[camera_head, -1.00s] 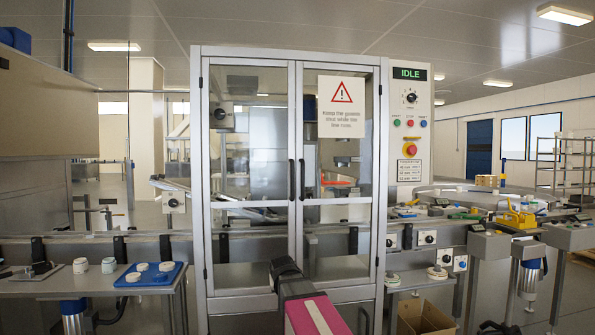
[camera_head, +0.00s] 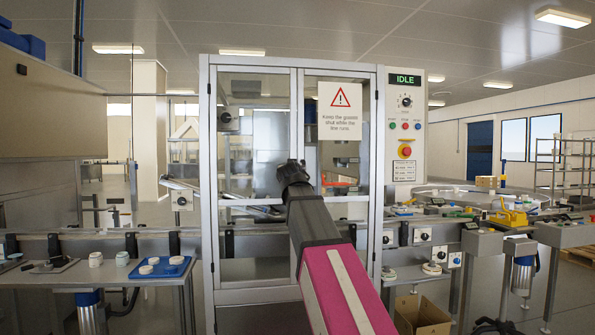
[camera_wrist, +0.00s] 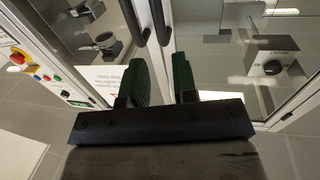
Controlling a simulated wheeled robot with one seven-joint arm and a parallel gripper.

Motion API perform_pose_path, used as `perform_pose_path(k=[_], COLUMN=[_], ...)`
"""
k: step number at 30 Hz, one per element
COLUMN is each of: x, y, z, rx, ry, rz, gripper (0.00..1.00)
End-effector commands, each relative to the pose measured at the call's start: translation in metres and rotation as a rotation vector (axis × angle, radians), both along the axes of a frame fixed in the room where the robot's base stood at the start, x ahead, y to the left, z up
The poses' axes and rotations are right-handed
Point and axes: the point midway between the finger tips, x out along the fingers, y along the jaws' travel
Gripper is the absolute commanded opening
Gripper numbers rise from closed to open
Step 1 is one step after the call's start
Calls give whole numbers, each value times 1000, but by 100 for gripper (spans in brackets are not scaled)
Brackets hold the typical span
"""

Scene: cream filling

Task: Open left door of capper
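The capper's left door (camera_head: 262,130) is a metal-framed glass door, shut in the head view. The right door (camera_head: 350,185) beside it is also shut. My gripper (camera_head: 292,170) is at the middle seam, hiding the door handles in that view. In the wrist view, which is turned over, the left door handle (camera_wrist: 161,22) and the right door handle (camera_wrist: 134,22) are dark bars side by side. My gripper's green-padded fingers (camera_wrist: 160,68) are apart. The left handle's end appears between them in the picture; I cannot tell whether they touch it.
A warning sign (camera_head: 339,110) is on the right door. The control panel (camera_head: 405,125) on the right reads IDLE and has a red emergency button (camera_head: 405,151). A side table (camera_head: 110,277) with a blue tray (camera_head: 175,271) stands left of the capper.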

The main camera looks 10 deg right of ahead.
Motion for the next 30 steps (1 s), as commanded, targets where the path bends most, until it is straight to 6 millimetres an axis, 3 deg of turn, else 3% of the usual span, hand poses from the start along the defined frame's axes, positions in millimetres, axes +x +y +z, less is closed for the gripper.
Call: perform_pose_path(k=[8, 24, 30], x=[12, 96, 106], y=[-2, -18, -20], z=[7, 7, 5], rx=[-1, -2, -2], ry=[-10, -10, -10], rz=[1, 1, 2], gripper=[27, 27, 27])
